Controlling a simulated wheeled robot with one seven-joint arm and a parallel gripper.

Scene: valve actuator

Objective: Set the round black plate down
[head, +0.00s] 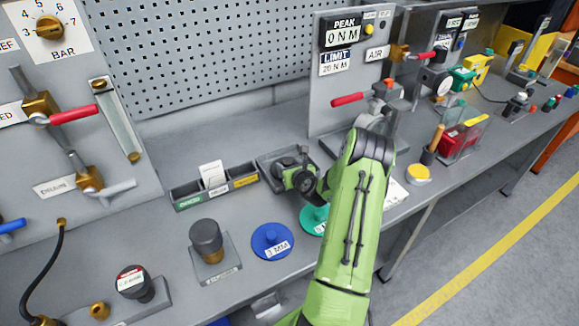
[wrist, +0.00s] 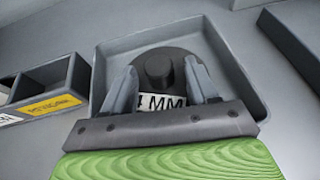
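The round black plate (wrist: 182,56) lies in a square grey tray (wrist: 248,98) in the wrist view, with its knob (wrist: 157,68) up and a white label reading MM partly covered. My gripper (wrist: 160,72) is over the plate with one finger on each side of the knob. The fingers are apart, with a visible gap to the knob on both sides. In the head view my gripper (head: 296,172) is over the tray (head: 264,163) and largely hides the plate.
A three-part bin (head: 222,187) stands left of the tray. A blue disc (head: 271,242) and a green disc (head: 314,219) lie on the bench in front. A black-capped block (head: 208,240) stands at left. The gauge panel (head: 325,105) rises behind.

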